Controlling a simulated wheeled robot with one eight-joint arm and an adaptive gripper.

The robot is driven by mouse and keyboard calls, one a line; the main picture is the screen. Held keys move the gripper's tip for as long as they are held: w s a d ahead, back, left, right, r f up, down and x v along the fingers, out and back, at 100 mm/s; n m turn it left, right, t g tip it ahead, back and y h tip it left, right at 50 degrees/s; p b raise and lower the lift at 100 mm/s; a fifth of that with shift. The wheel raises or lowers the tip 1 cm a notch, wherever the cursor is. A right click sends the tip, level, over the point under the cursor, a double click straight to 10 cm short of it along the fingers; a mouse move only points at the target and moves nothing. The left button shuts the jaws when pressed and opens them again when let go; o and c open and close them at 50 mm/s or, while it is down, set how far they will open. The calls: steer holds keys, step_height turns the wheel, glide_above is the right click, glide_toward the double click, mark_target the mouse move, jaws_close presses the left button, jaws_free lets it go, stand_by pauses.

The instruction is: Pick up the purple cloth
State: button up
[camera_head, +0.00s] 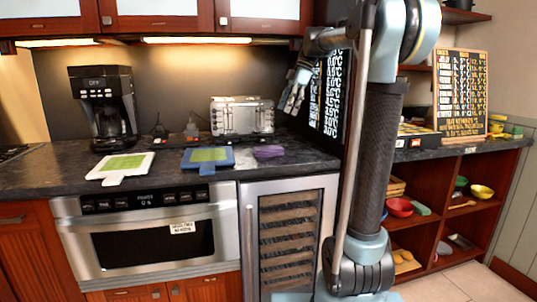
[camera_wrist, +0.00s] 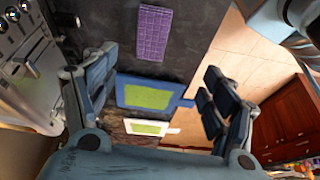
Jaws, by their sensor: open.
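The purple cloth (camera_head: 268,151) lies flat on the dark counter, to the right of the blue cutting board and in front of the toaster. It also shows in the wrist view (camera_wrist: 153,33) as a purple rectangle at the top middle, fully in sight. My gripper (camera_head: 296,92) is raised above the counter, to the right of and higher than the cloth. In the wrist view my gripper (camera_wrist: 155,95) has its fingers spread wide with nothing between them. It is apart from the cloth.
A blue board (camera_head: 208,158) and a white board (camera_head: 121,167), each with a green top, lie left of the cloth. A silver toaster (camera_head: 242,116) and a black coffee maker (camera_head: 104,105) stand behind. Cabinets hang above. A menu board (camera_head: 460,92) stands at the right.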

steer(key=w, duration=0.1)
glide_above(269, 147)
steer(key=d, duration=0.2)
steer(key=shift+n, duration=0.4)
step_height(269, 147, down, 10)
steer(key=shift+s+d+f, duration=0.1)
steer(key=shift+d+f, duration=0.05)
steer(key=shift+f, duration=0.05)
steer(key=shift+x, duration=2.65)
steer(key=c, duration=1.1)
